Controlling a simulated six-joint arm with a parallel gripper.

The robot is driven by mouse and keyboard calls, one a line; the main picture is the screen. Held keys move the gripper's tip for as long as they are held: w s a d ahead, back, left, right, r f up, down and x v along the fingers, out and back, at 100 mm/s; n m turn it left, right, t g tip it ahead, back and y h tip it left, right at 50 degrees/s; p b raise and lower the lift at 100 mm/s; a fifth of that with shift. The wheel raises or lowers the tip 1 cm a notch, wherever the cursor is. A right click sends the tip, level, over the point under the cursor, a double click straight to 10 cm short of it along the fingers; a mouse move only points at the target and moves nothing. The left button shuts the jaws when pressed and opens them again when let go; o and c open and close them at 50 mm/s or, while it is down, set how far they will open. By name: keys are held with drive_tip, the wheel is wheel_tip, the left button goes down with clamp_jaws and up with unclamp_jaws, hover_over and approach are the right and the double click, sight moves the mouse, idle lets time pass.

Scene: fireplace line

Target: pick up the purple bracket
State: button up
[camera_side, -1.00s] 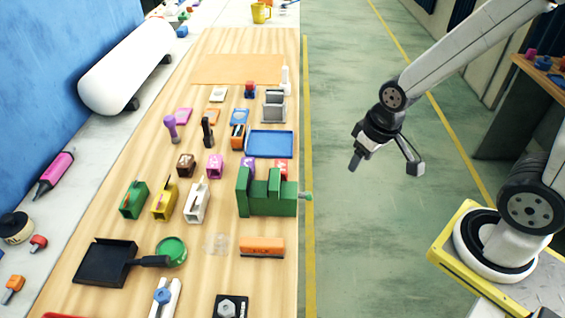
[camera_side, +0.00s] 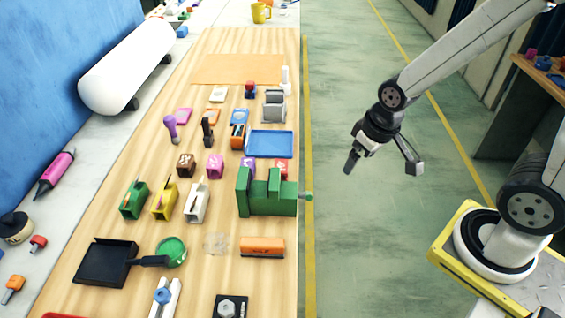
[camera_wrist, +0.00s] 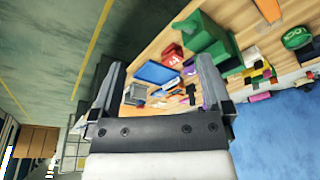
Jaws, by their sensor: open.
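A small purple piece (camera_side: 248,164) stands on the wooden bench just behind the green vise-like block; I take it for the purple bracket. The green block hides its lower part, so its shape is unclear. A taller purple item with a rounded top (camera_side: 171,128) stands further left. My gripper (camera_side: 381,162) is open and empty, over the floor to the right of the bench and well apart from the purple piece. In the wrist view its two fingers (camera_wrist: 160,64) are spread, with bench items showing between and beyond them.
The green block (camera_side: 268,200) is at the bench's right edge, with a red piece (camera_side: 283,168) and a blue tray (camera_side: 270,143) behind it. Several tape dispensers and small items crowd the bench. An orange mat (camera_side: 238,70) lies clear at the far end.

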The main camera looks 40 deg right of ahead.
drive_tip(key=w+a+f+m+y, duration=0.1)
drive_tip(key=w+a+f+m, duration=0.15)
drive_tip(key=w+m, duration=1.1)
drive_tip(key=m+y, duration=0.2)
drive_tip(key=m, duration=1.1)
hover_over(247, 164)
drive_tip(key=s+d, duration=0.2)
wheel_tip(247, 164, down, 10)
drive_tip(key=shift+r+t, duration=0.15)
drive_tip(key=shift+t, duration=0.15)
drive_tip(key=shift+x, duration=1.3)
drive_tip(key=shift+x, duration=2.6)
drive_tip(key=c, duration=1)
